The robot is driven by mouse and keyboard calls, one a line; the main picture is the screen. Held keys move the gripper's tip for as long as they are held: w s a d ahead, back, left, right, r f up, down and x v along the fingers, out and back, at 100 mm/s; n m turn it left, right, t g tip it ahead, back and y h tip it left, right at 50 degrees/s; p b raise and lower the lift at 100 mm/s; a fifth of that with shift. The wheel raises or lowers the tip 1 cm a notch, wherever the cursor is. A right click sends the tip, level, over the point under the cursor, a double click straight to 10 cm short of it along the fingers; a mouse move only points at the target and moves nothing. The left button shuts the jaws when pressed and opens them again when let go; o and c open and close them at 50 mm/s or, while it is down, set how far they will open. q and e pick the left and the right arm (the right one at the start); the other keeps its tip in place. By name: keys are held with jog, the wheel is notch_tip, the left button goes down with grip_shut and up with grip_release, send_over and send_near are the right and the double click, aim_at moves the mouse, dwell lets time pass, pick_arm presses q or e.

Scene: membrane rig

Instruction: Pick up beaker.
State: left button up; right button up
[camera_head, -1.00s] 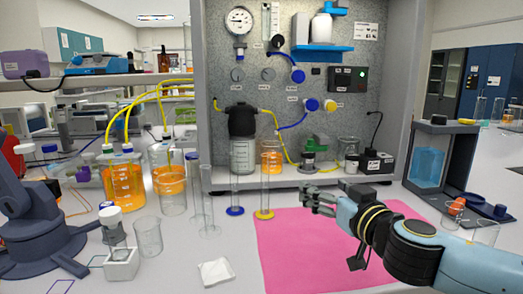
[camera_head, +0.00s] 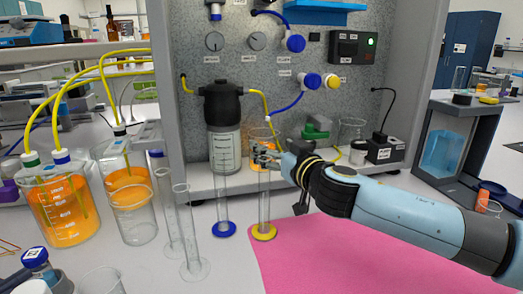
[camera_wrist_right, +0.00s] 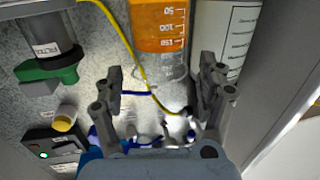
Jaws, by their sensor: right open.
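A clear graduated beaker (camera_head: 261,135) with orange liquid stands on the shelf of the rig, partly hidden behind my right gripper. In the right wrist view the beaker (camera_wrist_right: 158,28) shows large ahead of the fingers, with a white scale. My right gripper (camera_head: 262,156) is at the shelf's front, close to the beaker. In the wrist view its two fingers (camera_wrist_right: 160,72) are apart with nothing held, and the beaker lies beyond the gap; I cannot tell whether they touch it. My left gripper is not in view.
A black-capped bottle (camera_head: 223,135) stands left of the beaker. Tall cylinders with blue (camera_head: 223,229) and yellow (camera_head: 264,232) bases stand in front. Yellow and blue tubes hang nearby. A green-topped device (camera_head: 317,127) is to the right. The pink mat (camera_head: 350,260) is largely clear.

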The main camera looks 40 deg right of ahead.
aim_at(269, 146)
jog(key=p+x, duration=0.1)
jog(key=x, duration=0.3)
jog(key=shift+w, duration=0.35)
jog(key=shift+w+d+f, duration=0.15)
jog(key=shift+w, duration=0.1)
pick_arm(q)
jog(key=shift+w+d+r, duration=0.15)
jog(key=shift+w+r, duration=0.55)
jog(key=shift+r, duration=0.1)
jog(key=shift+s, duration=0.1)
pick_arm(e)
jog(key=shift+s, duration=0.1)
jog(key=shift+c, duration=0.4)
jog(key=c, duration=0.9)
jog(key=shift+c, duration=0.5)
pick_arm(q)
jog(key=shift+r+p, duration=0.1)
jog(key=shift+p, duration=0.25)
